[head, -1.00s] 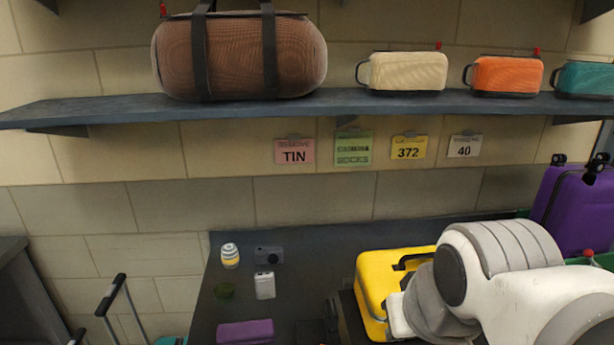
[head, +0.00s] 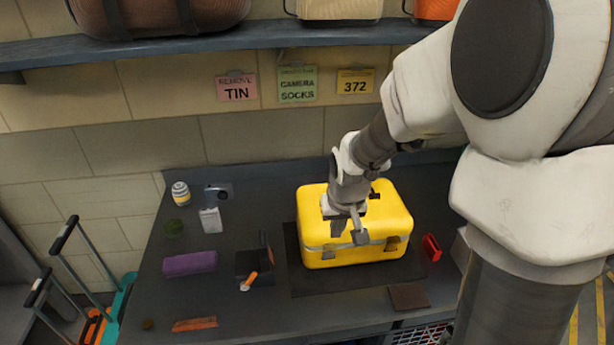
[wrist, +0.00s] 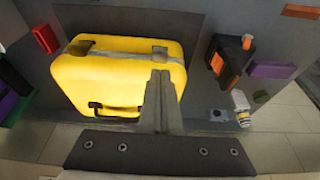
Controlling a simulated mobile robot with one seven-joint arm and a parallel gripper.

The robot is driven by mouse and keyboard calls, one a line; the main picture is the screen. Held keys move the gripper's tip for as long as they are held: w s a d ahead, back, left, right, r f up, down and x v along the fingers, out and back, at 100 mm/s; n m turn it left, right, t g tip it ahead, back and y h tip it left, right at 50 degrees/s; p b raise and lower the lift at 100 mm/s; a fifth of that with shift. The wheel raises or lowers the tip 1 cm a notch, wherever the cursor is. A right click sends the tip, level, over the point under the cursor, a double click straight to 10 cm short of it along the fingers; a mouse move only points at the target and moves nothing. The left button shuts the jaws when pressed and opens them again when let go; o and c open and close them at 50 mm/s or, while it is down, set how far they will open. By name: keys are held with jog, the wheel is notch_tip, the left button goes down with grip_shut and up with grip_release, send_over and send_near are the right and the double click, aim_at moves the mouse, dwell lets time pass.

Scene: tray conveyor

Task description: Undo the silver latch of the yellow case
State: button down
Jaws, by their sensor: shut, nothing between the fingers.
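The yellow case (head: 312,228) lies closed on a dark mat on the bench, and fills the left middle of the wrist view (wrist: 110,78). It has two latches along one edge. The greyer, silver-looking latch (wrist: 160,52) is at the right in the wrist view, and it appears at the left of the front face in the head view (head: 328,252). The other latch (wrist: 80,46) looks darker and browner. My gripper (head: 360,238) is shut and empty above the case. In the wrist view its fingertips (wrist: 159,74) point toward the silver latch; contact cannot be told.
The case's dark handle (wrist: 112,109) is on the side away from the latches. A purple bundle (head: 190,263), a dark box (head: 253,264) and an orange-handled tool (head: 250,281) lie left. A red item (head: 431,247) sits close to the right. A shelf (head: 200,50) overhangs the back.

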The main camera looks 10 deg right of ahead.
jog(key=shift+b+x, duration=3.25)
jog(key=shift+x, duration=1.35)
jog(key=shift+f, duration=0.15)
jog(key=f+b, duration=0.1)
jog(key=s+f+b, duration=0.1)
jog(key=shift+s+f+b, duration=0.15)
jog(key=shift+f+b, duration=0.05)
jog(key=shift+b, duration=0.2)
jog(key=shift+r, duration=0.15)
notch_tip(320, 180, up, 5)
jog(key=p, duration=0.5)
send_over(331, 252)
jog(key=s, duration=0.2)
jog(key=shift+w+a+r, duration=0.1)
jog(key=shift+r, duration=0.15)
